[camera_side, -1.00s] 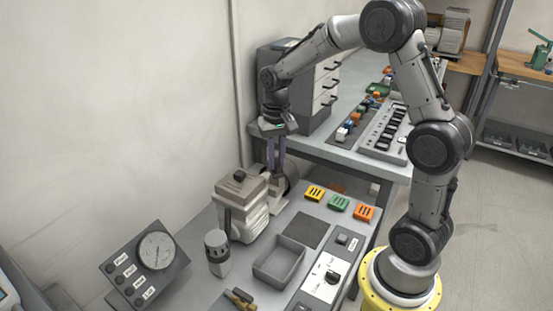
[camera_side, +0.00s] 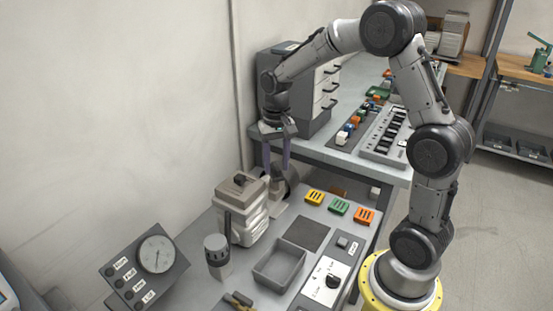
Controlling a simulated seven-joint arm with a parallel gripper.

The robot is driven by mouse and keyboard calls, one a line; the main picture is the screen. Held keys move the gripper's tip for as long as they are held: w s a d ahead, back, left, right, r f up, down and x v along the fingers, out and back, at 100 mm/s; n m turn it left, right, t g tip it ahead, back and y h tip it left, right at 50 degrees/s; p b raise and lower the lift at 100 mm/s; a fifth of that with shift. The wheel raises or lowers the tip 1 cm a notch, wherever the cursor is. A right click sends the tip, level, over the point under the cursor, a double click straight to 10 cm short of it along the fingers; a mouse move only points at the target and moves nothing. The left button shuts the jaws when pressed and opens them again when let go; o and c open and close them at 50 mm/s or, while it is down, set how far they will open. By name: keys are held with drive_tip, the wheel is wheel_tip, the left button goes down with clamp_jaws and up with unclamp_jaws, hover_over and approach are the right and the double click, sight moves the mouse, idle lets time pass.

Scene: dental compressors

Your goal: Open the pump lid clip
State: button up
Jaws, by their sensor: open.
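The pump (camera_side: 243,212) is a pale ribbed housing with a flat lid (camera_side: 240,185) and a dark knob-like part on top. It stands upright on the grey bench, left of the middle. A dark vertical strip (camera_side: 226,214) runs down its near-left side; I cannot tell whether this is the clip. My gripper (camera_side: 276,164) hangs fingers-down behind and to the right of the pump. Its two purple-grey fingers are apart with nothing seen between them. The fingertips are close to the pump's far side, and any contact there cannot be made out.
A dark round part (camera_side: 290,176) sits behind the pump. A grey cylinder (camera_side: 216,250) and an open tray (camera_side: 279,264) stand in front. A gauge box (camera_side: 145,265) is at left. Yellow (camera_side: 315,197), green (camera_side: 339,207) and orange (camera_side: 364,216) blocks lie right. A drawer cabinet (camera_side: 322,95) stands behind.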

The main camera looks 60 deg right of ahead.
sight(277, 166)
wheel_tip(277, 166, up, 14)
idle(0.5)
drive_tip(key=shift+f, duration=0.1)
